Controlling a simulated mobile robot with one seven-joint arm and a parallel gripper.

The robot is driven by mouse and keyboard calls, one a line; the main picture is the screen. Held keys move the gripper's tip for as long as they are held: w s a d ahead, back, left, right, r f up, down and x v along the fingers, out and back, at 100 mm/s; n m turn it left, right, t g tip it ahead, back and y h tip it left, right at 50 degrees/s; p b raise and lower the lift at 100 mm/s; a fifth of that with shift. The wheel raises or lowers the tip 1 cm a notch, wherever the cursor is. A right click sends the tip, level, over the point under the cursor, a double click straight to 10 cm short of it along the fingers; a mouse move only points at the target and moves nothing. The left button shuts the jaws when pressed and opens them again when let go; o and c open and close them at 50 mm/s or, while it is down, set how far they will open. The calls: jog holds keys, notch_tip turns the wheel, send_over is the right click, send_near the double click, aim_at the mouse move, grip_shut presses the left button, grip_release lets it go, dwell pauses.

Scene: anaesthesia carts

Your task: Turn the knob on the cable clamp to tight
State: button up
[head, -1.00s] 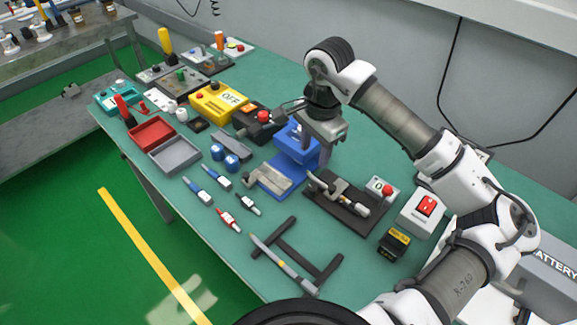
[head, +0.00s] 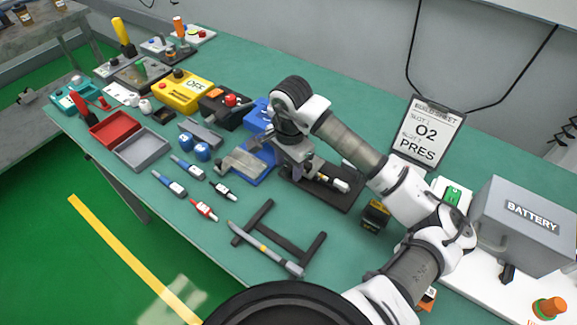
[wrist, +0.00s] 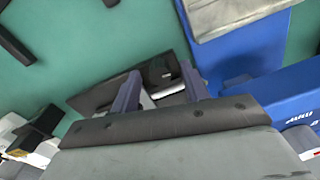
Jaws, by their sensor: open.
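A black base plate (head: 318,197) carries a metal clamp-like fitting with a pale, partly yellow rod (head: 334,183); I take it for the cable clamp, but no label confirms this. My gripper (head: 296,170) is low over the left part of this plate, pointing down, and covers much of the fitting. In the wrist view my gripper (wrist: 160,78) is open, its two fingers apart above the black plate (wrist: 92,98). A dark part (wrist: 158,70) and pale metal show between the fingers. Contact cannot be told, and the knob's setting is hidden.
A blue machine (head: 259,113) with a metal table (head: 243,163) stands close left of my gripper. A yellow-black block (head: 375,215) is to the right, a black frame with a long tool (head: 266,249) in front. A grey battery box (head: 525,222) stands at far right.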

jog(key=shift+f, duration=0.15)
jog(key=shift+c, duration=0.4)
jog(key=c, duration=0.9)
jog(key=shift+d+f+b, duration=0.1)
jog(key=shift+f+b, duration=0.2)
jog(key=shift+b, duration=0.75)
jog(key=m+b, duration=0.1)
jog(key=b, duration=0.1)
jog(key=shift+w+b, duration=0.1)
jog(key=shift+b, duration=0.3)
jog(key=shift+m+b, duration=0.5)
jog(key=shift+b, duration=0.6)
jog(key=shift+r+m+b, duration=0.3)
jog(key=shift+m+b, duration=0.2)
jog(key=shift+m, duration=0.1)
jog(key=o, duration=1)
